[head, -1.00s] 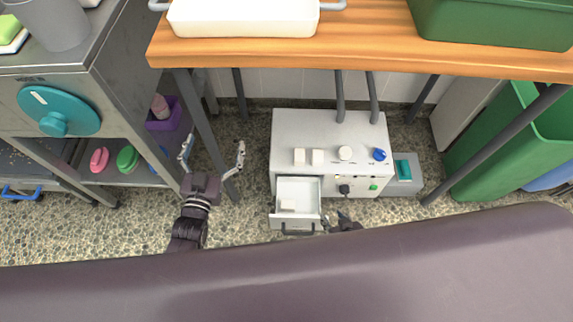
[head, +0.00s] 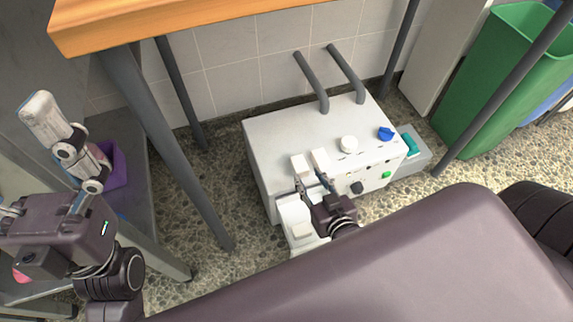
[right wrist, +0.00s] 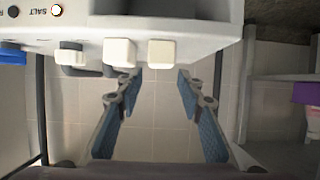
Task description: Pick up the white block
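Two more white cube-shaped pieces, a left one (head: 300,165) and a right one (head: 320,160), sit on the box's top front edge. The pair also shows in the right wrist view (right wrist: 118,52). My right gripper (head: 311,181) is over the drawer and front edge, close to the pair; its fingers are apart and empty in the right wrist view. My right gripper hides part of the drawer.
The control box (head: 285,135) also carries a white knob (head: 348,144) and a blue knob (head: 386,134). A wooden table (head: 150,20) and its legs stand above and around it. A green bin (head: 490,90) is at the right, a purple bin (head: 112,168) at the left.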

